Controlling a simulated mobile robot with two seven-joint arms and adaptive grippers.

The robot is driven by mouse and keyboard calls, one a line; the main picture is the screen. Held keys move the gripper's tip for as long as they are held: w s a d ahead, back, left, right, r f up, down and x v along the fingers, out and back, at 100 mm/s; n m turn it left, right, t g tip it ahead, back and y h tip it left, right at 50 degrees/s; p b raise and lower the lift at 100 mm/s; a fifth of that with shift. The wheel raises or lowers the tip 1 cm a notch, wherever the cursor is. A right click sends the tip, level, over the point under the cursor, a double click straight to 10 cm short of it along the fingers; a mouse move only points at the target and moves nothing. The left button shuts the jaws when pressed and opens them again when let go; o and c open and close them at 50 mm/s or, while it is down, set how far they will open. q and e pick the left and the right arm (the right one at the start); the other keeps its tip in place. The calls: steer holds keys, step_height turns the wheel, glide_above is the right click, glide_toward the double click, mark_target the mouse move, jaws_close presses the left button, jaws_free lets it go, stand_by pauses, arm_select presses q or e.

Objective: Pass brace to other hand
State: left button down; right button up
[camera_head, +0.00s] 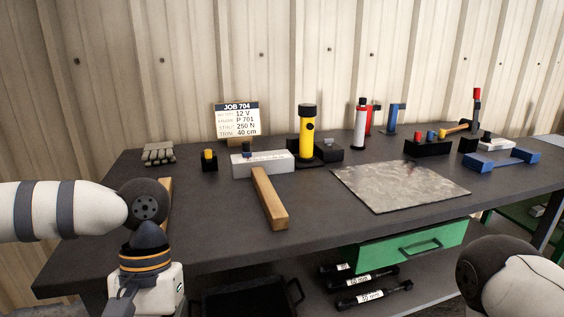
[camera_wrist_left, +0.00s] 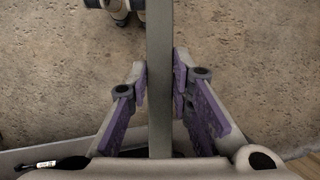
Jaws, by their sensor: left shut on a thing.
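My left gripper (camera_wrist_left: 159,84) is shut on the brace (camera_wrist_left: 159,35), a long straight grey-brown bar in the left wrist view. The bar stands between the purple-padded fingers and runs from the top edge of the picture down to the palm. Its far end is out of the picture. In the head view my left wrist is low at the left, in front of the bench, and the held bar cannot be made out. My right arm shows only as a rounded link at the bottom right; its gripper is not in view.
The dark workbench (camera_head: 215,226) carries a wooden bar (camera_head: 270,197), a white block (camera_head: 262,164), a yellow torch (camera_head: 306,135), a grey mat (camera_head: 400,186) and a blue holder (camera_head: 501,160). A second wooden bar (camera_head: 166,198) lies partly behind my left arm. A green drawer (camera_head: 405,248) hangs below.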

arm_select(q)
steer(key=shift+s+a+f+m, duration=0.1)
steer(key=shift+a+f+m, duration=0.05)
steer(key=shift+f+m, duration=0.3)
steer(key=shift+r, duration=0.15)
